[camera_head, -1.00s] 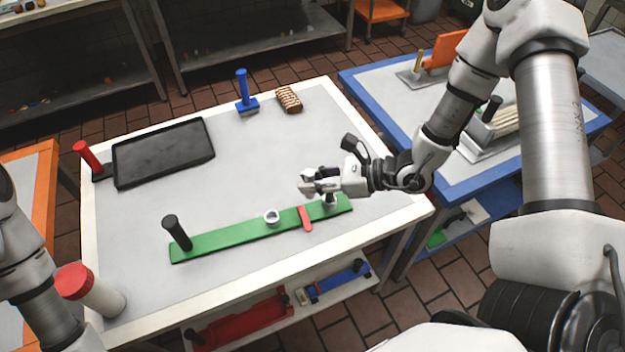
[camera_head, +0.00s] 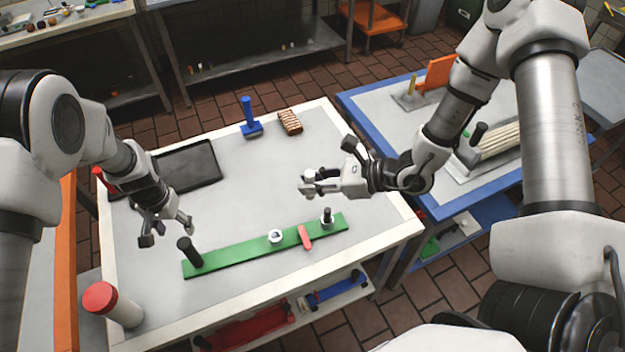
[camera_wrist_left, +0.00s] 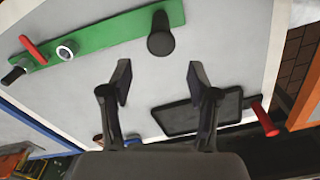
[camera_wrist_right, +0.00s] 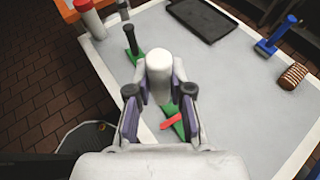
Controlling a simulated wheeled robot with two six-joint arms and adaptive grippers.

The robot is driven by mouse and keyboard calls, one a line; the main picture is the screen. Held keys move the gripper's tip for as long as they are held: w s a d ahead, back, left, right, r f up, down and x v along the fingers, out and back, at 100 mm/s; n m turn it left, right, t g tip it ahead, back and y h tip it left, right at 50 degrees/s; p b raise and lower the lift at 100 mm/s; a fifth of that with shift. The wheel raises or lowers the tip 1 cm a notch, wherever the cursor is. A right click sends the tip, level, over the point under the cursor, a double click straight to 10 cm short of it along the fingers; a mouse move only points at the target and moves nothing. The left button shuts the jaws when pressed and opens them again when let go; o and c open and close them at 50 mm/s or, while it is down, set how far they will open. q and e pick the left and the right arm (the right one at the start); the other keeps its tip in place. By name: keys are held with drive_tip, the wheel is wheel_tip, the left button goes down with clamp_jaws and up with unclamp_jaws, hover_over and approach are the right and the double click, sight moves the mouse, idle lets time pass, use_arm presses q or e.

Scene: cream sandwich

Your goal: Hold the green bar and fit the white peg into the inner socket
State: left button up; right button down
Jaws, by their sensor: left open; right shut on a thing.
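The green bar (camera_head: 225,256) lies on the table with a black upright handle (camera_head: 188,252) at its left end. A white ring socket (camera_head: 276,237) sits mid-bar, left of a red crosspiece (camera_head: 304,237). Another white socket (camera_head: 327,222) with a dark post stands at the right end. My right gripper (camera_head: 312,184) is shut on the white peg (camera_wrist_right: 159,72), held above the table beyond the bar, apart from both sockets. My left gripper (camera_head: 167,232) is open and empty, above and just left of the handle. The handle also shows beyond its fingers in the left wrist view (camera_wrist_left: 160,38).
A black tray (camera_head: 190,168) with a red handle lies at the back left. A red-capped white cylinder (camera_head: 112,303) stands at the front left. The table's middle is clear.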

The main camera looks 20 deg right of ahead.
sight(189, 249)
use_arm(q)
wheel_tip(189, 249, down, 12)
drive_tip(key=b, duration=0.9)
drive_tip(key=shift+w+f+b, duration=0.1)
drive_tip(key=shift+b, duration=0.2)
clamp_jaws()
unclamp_jaws()
clamp_jaws()
